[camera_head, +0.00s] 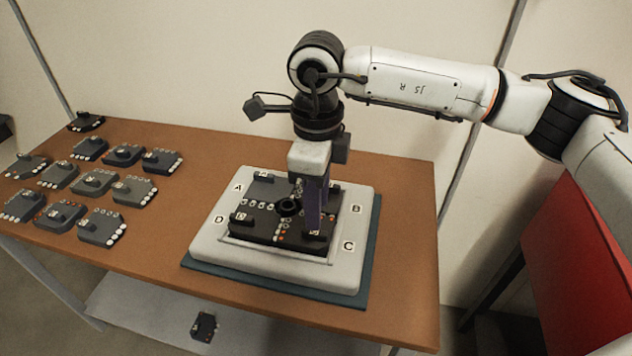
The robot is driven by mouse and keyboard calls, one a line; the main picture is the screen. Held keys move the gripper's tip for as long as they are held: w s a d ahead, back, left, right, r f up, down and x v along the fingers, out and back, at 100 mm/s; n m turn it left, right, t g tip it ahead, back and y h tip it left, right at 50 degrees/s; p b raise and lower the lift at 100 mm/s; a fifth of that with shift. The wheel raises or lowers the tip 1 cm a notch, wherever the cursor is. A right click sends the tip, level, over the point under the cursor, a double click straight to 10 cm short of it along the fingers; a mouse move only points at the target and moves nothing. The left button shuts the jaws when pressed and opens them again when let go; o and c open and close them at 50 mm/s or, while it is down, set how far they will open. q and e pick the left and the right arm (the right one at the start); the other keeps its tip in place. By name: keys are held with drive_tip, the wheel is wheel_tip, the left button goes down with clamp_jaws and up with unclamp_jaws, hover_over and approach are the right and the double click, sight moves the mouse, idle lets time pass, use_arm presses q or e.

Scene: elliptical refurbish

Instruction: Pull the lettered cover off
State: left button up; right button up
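The lettered cover (211,241) is a pale, rounded square frame marked A, B, C and D around its sides. It lies around a dark panel (262,232) split into quarters with small pale and orange round parts and a black round knob (289,206) at its middle. My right gripper (312,228) points straight down over the dark panel, right of the knob. Its dark fingers overlap each other in this view, so I cannot tell their gap or whether they touch anything. My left gripper is out of view.
The cover rests on a blue-grey base (363,287) on a brown table (160,255). Several dark modules (95,182) with pale round parts stand in rows at the left. Another module (204,327) lies on the lower shelf. A red surface (590,265) stands at the right.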

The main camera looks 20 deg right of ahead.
sight(294, 235)
wheel_tip(294, 235, down, 6)
drive_tip(key=shift+r+p, duration=0.1)
drive_tip(key=shift+p, duration=0.2)
drive_tip(key=shift+c, duration=0.4)
clamp_jaws()
drive_tip(key=shift+a, duration=0.1)
idle(1.5)
